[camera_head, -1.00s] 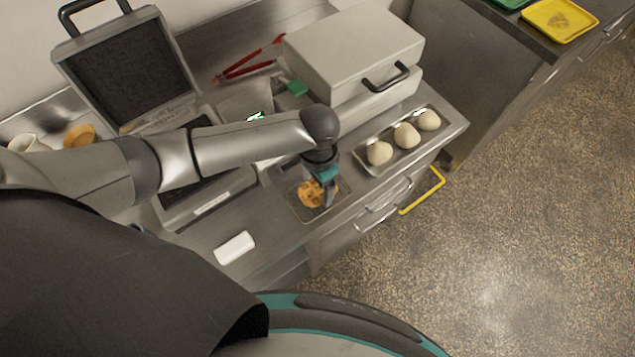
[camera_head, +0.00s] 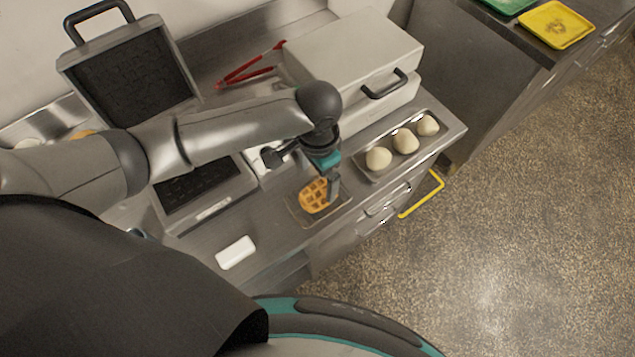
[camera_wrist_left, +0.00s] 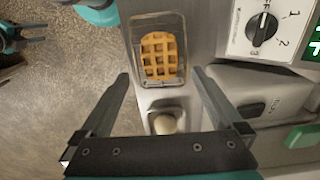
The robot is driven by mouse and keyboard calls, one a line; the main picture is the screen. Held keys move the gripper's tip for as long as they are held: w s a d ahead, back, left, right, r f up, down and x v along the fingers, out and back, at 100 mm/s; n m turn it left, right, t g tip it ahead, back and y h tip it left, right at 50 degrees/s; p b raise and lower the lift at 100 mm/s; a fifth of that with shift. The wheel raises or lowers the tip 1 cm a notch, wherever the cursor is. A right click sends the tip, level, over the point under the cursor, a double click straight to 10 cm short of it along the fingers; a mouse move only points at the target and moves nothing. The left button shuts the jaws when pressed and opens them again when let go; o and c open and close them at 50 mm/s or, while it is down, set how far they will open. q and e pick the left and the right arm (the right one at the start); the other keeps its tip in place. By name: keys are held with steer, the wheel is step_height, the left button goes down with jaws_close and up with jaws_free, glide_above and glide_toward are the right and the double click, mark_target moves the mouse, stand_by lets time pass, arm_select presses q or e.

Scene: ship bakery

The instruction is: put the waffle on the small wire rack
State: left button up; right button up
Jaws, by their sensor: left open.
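The round golden waffle (camera_head: 315,196) lies on the small wire rack (camera_head: 340,206) near the front edge of the steel counter. Both also show in the left wrist view, the waffle (camera_wrist_left: 159,55) inside the rack's rim (camera_wrist_left: 135,38). My left gripper (camera_head: 308,172) is above and just behind the rack, with its fingers spread and nothing between them. In the left wrist view the open fingers (camera_wrist_left: 163,88) point toward the waffle, apart from it. In the left wrist view another gripper of mine (camera_wrist_left: 20,38) shows at the upper left edge, its fingers apart.
An open waffle iron (camera_head: 195,188) stands left of the rack and a closed one (camera_head: 352,50) behind. A tray (camera_head: 445,136) of dough balls is to the right. Red tongs (camera_head: 245,72) lie at the back. A white block (camera_head: 235,252) is at the front left.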

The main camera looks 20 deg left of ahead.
arm_select(q)
steer(key=shift+r, duration=2.65)
